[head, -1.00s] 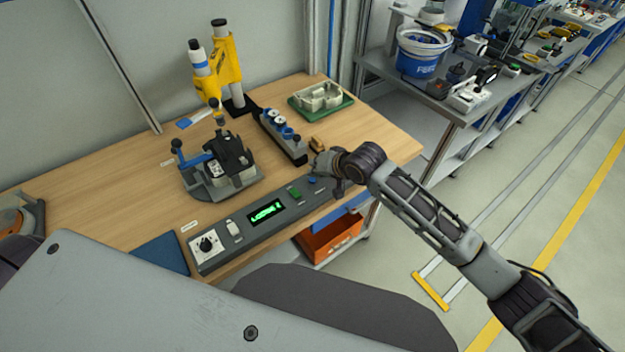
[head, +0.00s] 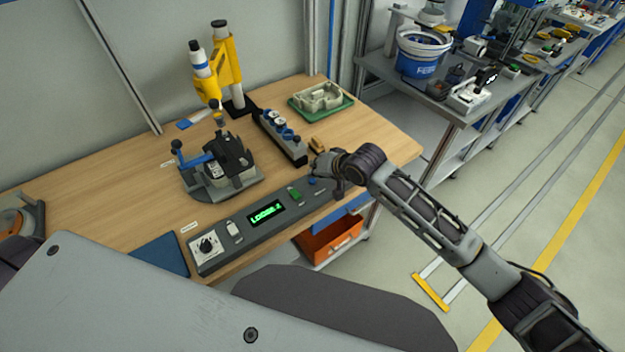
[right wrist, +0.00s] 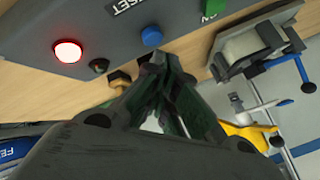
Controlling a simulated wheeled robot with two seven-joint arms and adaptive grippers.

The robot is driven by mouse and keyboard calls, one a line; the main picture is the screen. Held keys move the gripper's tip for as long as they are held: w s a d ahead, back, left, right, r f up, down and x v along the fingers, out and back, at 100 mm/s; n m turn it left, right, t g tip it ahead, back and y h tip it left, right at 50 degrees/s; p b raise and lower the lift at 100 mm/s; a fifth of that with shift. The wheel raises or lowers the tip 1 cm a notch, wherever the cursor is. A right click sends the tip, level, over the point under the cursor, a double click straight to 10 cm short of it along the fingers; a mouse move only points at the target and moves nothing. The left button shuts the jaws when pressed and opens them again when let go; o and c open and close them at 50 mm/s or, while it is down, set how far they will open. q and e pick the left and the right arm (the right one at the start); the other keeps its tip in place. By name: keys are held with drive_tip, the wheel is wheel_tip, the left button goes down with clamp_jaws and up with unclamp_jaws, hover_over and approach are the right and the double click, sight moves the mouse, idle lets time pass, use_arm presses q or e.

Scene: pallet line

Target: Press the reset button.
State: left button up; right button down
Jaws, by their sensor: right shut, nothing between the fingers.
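The grey control panel (head: 268,229) lies along the front edge of the wooden bench. Its blue button (head: 312,181) is near the right end, and it also shows in the right wrist view (right wrist: 152,36) beside the upside-down lettering RESET (right wrist: 130,5). My right gripper (head: 319,166) is shut and empty above the panel's right end. In the right wrist view its fingertips (right wrist: 160,60) are close to the blue button; I cannot tell whether they touch it. A red lamp (right wrist: 68,52) on the panel is lit. My left gripper is not in view.
The panel also carries a green button (head: 295,194), a lit green display (head: 266,213), a switch and a black knob (head: 207,245). A clamp fixture (head: 220,165) and a dark block with blue-topped parts (head: 280,135) stand behind it. An orange bin (head: 328,240) is below the bench.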

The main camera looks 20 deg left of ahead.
sight(315, 179)
drive_tip(key=shift+f+p, duration=0.3)
drive_tip(key=shift+f, duration=0.1)
idle(0.4)
drive_tip(key=shift+f, duration=0.5)
idle(1.4)
drive_tip(key=shift+r+p, duration=0.95)
drive_tip(key=shift+p, duration=0.2)
drive_tip(key=shift+r+p, duration=2.5)
drive_tip(key=shift+p, duration=0.25)
drive_tip(key=shift+s, duration=0.2)
